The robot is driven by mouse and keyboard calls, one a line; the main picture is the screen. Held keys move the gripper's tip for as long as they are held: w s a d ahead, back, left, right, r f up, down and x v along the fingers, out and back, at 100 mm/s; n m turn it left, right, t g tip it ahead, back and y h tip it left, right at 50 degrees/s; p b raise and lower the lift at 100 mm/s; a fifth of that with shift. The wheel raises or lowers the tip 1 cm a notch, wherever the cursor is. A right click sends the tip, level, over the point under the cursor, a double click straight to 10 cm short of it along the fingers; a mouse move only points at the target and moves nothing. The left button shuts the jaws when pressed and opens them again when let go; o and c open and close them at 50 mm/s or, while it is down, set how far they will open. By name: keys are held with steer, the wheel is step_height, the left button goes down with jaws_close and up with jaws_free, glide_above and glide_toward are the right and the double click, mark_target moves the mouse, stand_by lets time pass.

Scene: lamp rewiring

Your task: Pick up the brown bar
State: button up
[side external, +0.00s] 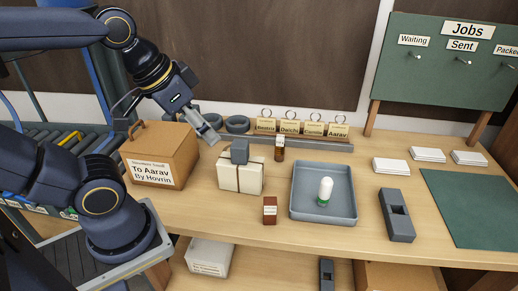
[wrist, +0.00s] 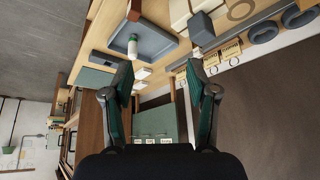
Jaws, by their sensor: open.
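My gripper (side external: 212,132) is above the table at the back left, left of and well apart from the block. In the wrist view my gripper (wrist: 157,78) has its two fingers spread, with nothing between them.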

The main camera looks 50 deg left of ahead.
steer(key=w+d+m+g, duration=0.2)
steer(key=w+m, duration=0.2)
steer(key=w, duration=0.2)
steer(key=m+g, duration=0.3)
steer(key=g, duration=0.1)
glide_above(270, 210)
steer(key=w, duration=0.1)
step_height(270, 210, down, 10)
steer(key=r, duration=0.1)
steer(key=f, duration=1.1)
steer(key=shift+a+f, duration=0.2)
steer(key=shift+a, duration=0.2)
step_height(270, 210, down, 6)
steer(key=shift+s+a+r, duration=0.1)
steer(key=shift+a+r, duration=0.05)
jaws_close()
